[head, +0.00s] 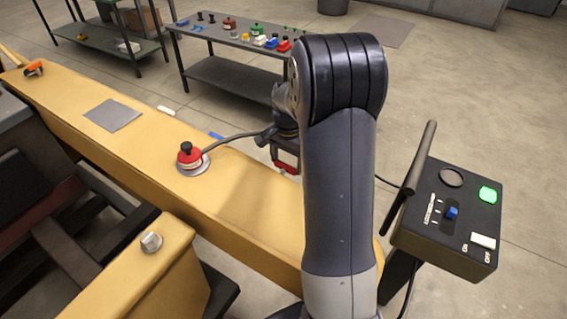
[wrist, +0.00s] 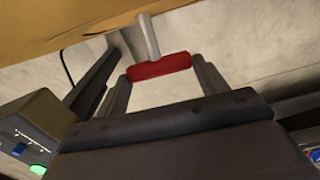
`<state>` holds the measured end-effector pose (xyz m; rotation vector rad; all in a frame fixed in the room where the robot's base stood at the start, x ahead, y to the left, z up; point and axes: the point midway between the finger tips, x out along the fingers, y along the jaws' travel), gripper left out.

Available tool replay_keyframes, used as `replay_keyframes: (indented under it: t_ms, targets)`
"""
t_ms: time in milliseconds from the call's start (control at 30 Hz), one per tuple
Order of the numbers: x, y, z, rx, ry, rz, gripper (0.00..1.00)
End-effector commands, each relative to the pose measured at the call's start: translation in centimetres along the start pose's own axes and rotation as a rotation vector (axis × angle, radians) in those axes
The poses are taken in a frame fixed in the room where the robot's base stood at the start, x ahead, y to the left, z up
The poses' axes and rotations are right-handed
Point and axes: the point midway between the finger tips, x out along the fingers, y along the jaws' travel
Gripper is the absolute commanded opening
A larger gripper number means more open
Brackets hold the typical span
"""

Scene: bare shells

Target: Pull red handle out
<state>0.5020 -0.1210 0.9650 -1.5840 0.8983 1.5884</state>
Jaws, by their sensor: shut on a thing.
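The red handle (wrist: 159,67) is a short red bar on a grey metal stem, which runs up to the yellow beam (wrist: 60,25) in the wrist view. My gripper (wrist: 160,72) has one finger at each end of the red bar and is shut on it. In the head view the red handle (head: 286,167) shows partly below my gripper (head: 285,155), beside the far edge of the yellow beam. My arm hides much of that area.
A control box (head: 445,215) with a lit green button stands at right. A table (head: 225,72) with several small parts stands behind. Open floor lies between the beam and table.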

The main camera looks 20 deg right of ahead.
Motion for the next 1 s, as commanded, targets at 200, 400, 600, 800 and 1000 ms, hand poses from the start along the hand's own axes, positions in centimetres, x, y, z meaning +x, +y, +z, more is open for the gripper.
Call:
replay_keyframes:
  t_ms: [200,400,600,800,1000]
  targets:
    - [-0.2,-0.1,-0.4,-0.001,0.014,-0.005,0.70]
    - [-0.2,-0.1,-0.3,-0.001,0.011,-0.004,0.86]
    - [-0.1,0.0,-0.2,-0.001,0.009,-0.003,0.90]
    - [-0.9,-0.1,-0.2,-0.001,0.010,-0.005,0.90]
    - [-4.6,-0.1,-0.3,-0.001,0.013,-0.008,0.90]
